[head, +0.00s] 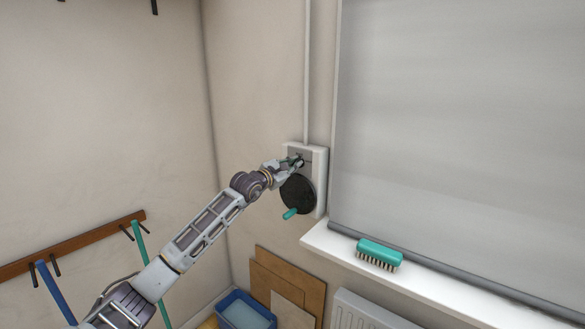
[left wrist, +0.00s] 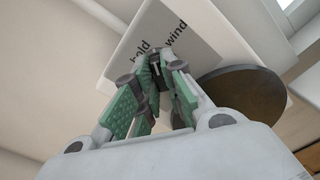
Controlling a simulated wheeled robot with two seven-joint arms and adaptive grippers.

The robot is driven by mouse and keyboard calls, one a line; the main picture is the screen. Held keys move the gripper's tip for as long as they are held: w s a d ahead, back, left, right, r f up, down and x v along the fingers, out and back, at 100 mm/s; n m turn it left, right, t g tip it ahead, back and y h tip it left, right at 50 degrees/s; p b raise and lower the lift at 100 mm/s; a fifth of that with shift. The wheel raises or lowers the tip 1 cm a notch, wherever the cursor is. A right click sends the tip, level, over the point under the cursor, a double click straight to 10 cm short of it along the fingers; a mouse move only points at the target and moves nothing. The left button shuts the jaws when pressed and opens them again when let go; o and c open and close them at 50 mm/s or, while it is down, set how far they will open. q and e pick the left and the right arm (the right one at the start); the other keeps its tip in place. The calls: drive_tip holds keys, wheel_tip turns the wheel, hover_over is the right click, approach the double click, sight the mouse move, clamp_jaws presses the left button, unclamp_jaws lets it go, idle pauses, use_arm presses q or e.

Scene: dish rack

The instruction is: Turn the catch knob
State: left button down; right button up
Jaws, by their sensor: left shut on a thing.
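The catch knob (left wrist: 157,70) is a small dark piece with a light mark, on a grey plate (left wrist: 172,30) lettered "hold" and "wind". The plate belongs to a white wall box (head: 320,178) beside the window blind. My left gripper (head: 297,161) reaches the upper part of this box. In the left wrist view its green-padded fingers (left wrist: 156,88) are shut on the knob and hide most of it. A dark round disc (head: 298,192) with a teal crank handle (head: 290,214) sits just below the gripper. My right gripper is not in view.
A grey blind (head: 460,130) hangs at the right above a white sill (head: 420,278), where a teal brush (head: 379,252) lies. Below are brown boards (head: 290,277), a radiator (head: 365,312) and a blue bin (head: 243,311). A wooden peg rail (head: 75,246) is at the left.

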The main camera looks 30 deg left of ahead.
use_arm(q)
drive_tip(key=m+b, duration=0.5)
drive_tip(key=m, duration=0.1)
drive_tip(key=shift+f+m, duration=0.15)
drive_tip(key=shift+m, duration=0.15)
drive_tip(key=c, duration=1.5)
unclamp_jaws()
drive_tip(key=shift+o, duration=0.2)
drive_tip(key=shift+s, duration=0.1)
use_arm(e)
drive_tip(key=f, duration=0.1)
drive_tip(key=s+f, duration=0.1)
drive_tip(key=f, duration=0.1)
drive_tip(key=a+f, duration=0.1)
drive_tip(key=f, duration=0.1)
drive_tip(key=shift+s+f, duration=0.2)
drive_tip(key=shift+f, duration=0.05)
use_arm(q)
drive_tip(key=shift+s+b, duration=0.45)
drive_tip(key=shift+b, duration=0.25)
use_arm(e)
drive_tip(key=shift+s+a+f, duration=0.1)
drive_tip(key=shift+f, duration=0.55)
